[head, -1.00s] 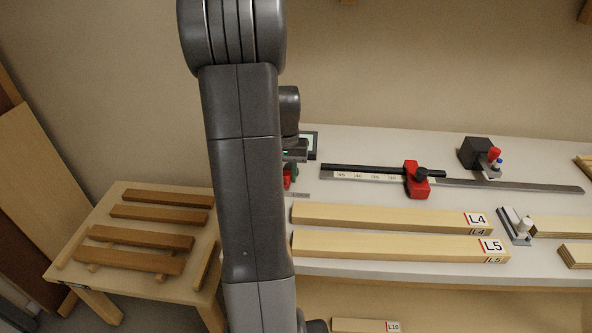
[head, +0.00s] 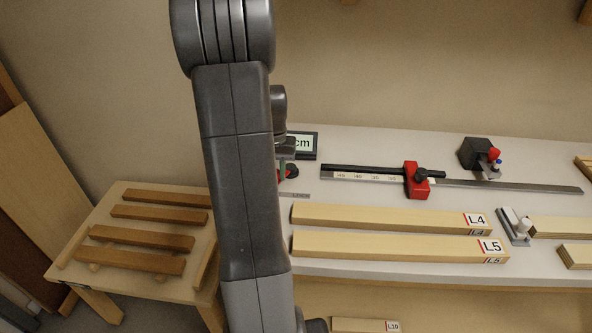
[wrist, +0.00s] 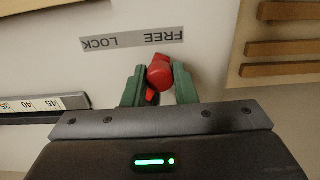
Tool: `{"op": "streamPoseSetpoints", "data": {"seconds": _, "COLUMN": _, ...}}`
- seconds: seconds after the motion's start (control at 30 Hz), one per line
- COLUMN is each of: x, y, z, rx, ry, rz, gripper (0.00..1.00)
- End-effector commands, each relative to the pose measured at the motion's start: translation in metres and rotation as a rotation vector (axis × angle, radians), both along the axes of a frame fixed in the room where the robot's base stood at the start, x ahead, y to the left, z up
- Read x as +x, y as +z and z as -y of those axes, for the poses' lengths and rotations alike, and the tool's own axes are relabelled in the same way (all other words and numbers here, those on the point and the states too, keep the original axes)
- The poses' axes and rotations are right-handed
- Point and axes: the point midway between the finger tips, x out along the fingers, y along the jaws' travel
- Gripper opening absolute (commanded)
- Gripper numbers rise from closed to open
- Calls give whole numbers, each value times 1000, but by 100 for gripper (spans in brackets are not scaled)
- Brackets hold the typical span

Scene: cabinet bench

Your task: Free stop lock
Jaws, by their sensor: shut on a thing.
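The stop lock is a small red lever with a rounded end (wrist: 159,74), seen in the wrist view. My gripper (wrist: 160,84) has its green fingers on either side of the lever and is shut on it. A grey label (wrist: 132,40) reading FREE and LOCK lies just beyond, upside down in the picture. The lever's end is near the FREE side of the label. The red stop block (head: 417,180) sits on the ruled rail (head: 370,175).
A display (head: 302,145) showing "cm" stands behind the gripper. Boards L4 (head: 390,217) and L5 (head: 390,246) lie on the bench front. A black block (head: 474,153) stands at the back right. A low table (head: 135,193) with wooden strips is at left.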

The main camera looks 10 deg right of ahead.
Motion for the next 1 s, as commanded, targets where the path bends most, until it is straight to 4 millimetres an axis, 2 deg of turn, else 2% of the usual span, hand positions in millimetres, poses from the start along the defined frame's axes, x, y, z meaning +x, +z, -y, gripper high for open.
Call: {"op": "streamPoseSetpoints", "data": {"seconds": 1.0, "x": 8, "y": 0, "z": -8, "rx": 0, "ry": 0, "rz": 0, "gripper": 19}}
